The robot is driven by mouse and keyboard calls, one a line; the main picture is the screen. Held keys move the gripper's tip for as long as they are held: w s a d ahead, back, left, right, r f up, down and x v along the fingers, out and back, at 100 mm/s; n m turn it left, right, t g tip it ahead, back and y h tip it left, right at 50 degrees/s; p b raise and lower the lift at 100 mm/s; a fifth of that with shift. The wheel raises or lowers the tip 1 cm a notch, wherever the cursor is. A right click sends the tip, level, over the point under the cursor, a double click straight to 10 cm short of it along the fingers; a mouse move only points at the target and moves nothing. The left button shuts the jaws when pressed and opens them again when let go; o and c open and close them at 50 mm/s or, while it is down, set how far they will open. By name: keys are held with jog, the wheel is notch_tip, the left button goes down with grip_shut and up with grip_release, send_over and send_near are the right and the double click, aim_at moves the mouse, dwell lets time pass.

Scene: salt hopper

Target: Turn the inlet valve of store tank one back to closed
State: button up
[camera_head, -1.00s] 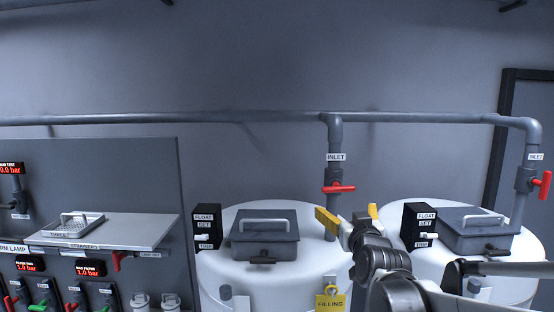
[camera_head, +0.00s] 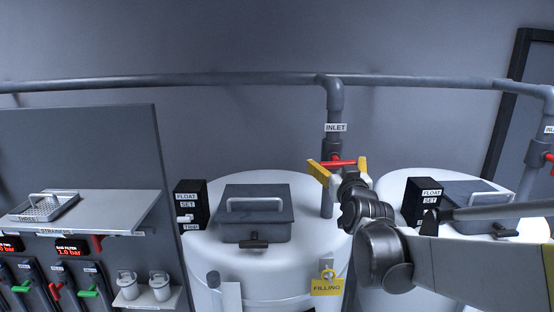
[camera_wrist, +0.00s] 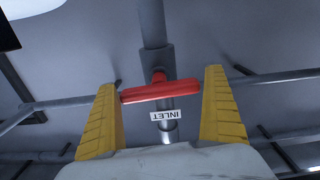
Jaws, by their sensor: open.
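The inlet valve's red handle (camera_head: 338,163) sits on the grey pipe (camera_head: 334,108) above the left white tank (camera_head: 290,196). The handle lies crosswise to the vertical pipe. In the wrist view the red handle (camera_wrist: 160,91) shows between my gripper's fingers. My gripper (camera_head: 341,167) is open with its yellow fingers to either side of the handle in the head view. The fingers also show in the wrist view (camera_wrist: 163,122). The left handle end appears close to the left finger; I cannot tell whether they touch. A yellow FILLING tag (camera_head: 327,287) hangs on this tank.
A second white tank (camera_head: 400,183) stands to the right, with its own red inlet handle (camera_head: 550,158). Black float boxes (camera_head: 190,207) and a grey hatch (camera_head: 255,212) sit on the tank tops. A shelf with a strainer (camera_head: 45,207) is at left.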

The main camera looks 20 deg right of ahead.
jog(key=shift+s+a+r, duration=0.1)
jog(key=shift+s+r, duration=0.05)
jog(key=shift+s, duration=0.3)
jog(key=c, duration=1)
jog(key=shift+o, duration=0.2)
jog(key=shift+f+b, duration=0.2)
jog(key=shift+b, duration=0.65)
jog(key=shift+r+m+b, duration=0.15)
jog(key=shift+m+b, duration=0.15)
jog(key=o, duration=0.7)
jog(key=shift+o, duration=1.3)
jog(key=shift+w, duration=0.15)
